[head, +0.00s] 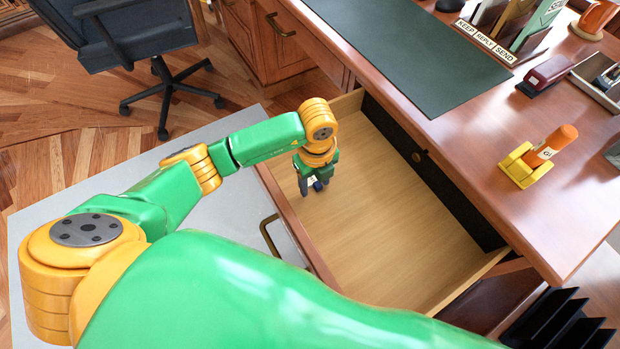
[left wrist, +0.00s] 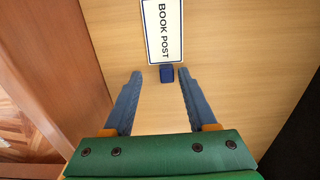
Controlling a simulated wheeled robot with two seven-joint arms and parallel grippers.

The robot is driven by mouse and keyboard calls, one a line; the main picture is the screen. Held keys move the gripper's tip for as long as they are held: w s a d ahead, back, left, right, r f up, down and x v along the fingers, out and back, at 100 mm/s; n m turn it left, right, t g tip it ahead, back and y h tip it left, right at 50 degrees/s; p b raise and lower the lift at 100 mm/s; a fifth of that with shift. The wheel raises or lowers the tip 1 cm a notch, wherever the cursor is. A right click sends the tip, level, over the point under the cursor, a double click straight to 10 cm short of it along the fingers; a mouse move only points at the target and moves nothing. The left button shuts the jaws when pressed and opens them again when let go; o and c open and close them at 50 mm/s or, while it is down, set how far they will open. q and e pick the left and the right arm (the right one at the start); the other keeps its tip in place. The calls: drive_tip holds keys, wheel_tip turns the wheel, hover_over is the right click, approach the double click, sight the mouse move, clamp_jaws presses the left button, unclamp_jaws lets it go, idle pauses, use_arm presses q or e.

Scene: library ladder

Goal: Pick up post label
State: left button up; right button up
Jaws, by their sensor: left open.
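The post label (left wrist: 163,28) is a white card with a dark blue border reading "BOOK POST", with a small blue tab (left wrist: 167,73) at its near end. It lies in the open drawer; the left wrist view cuts off its far end. My left gripper (left wrist: 160,72) is open, its blue fingertips on either side of the tab, the right one closer to it. I cannot tell whether they touch it. In the head view my left gripper (head: 318,178) points down into the drawer and mostly hides the label; a bit of blue shows there. My right gripper is not in view.
The wooden drawer (head: 390,235) is pulled out from the desk (head: 560,190) and otherwise looks empty. Its front panel is close to my left arm. On the desk are a green mat (head: 420,50), a sorter marked KEEP, REPLY, SEND (head: 485,42) and an orange stamp on a yellow stand (head: 520,168).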

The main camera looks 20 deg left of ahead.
use_arm(q)
drive_tip(key=shift+w+d+f, duration=0.15)
drive_tip(key=shift+w+d, duration=0.3)
drive_tip(key=shift+w, duration=0.05)
drive_tip(key=c, duration=0.7)
clamp_jaws()
drive_tip(key=shift+s+a, duration=0.1)
drive_tip(key=shift+a, duration=0.25)
